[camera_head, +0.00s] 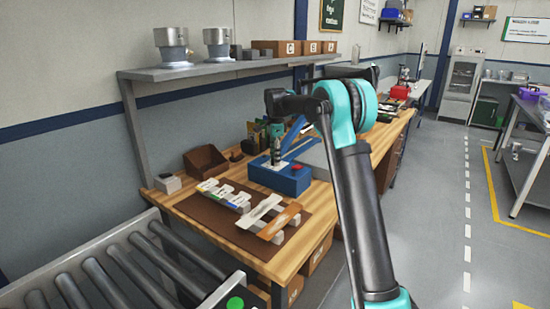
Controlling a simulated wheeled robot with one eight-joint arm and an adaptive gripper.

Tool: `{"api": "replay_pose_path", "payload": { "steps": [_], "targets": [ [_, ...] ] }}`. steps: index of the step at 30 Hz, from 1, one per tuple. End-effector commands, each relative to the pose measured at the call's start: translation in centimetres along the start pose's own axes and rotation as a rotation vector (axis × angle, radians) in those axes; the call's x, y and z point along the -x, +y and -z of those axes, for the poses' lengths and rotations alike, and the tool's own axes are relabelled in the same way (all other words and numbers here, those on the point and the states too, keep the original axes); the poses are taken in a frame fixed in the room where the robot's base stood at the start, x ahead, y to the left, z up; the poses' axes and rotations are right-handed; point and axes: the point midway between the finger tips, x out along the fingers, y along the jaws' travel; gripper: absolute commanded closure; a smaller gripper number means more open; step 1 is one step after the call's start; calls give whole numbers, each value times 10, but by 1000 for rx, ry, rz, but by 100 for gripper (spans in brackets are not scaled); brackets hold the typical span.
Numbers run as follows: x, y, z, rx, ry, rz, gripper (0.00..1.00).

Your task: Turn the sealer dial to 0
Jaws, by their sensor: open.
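The sealer (288,182) is a blue box with a red knob or button on top and a raised blue lever arm. It stands on the wooden workbench. I cannot make out the dial or its marks at this size. My arm covers part of the bench to the right of the sealer.
A brown mat (222,221) holds several pouches and strips in front of the sealer. A brown bin (205,161) stands at left. A grey shelf (215,69) runs above the bench. A roller conveyor (125,267) is at lower left. The floor (440,220) at right is clear.

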Motion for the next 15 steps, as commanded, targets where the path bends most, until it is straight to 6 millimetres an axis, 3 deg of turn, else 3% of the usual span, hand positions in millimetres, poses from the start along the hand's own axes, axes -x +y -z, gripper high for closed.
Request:
{"api": "replay_pose_path", "payload": {
  "steps": [7,15],
  "targets": [
    [0,0,0,0,0,0,50],
    [0,0,0,0,0,0,83]
  ]
}}
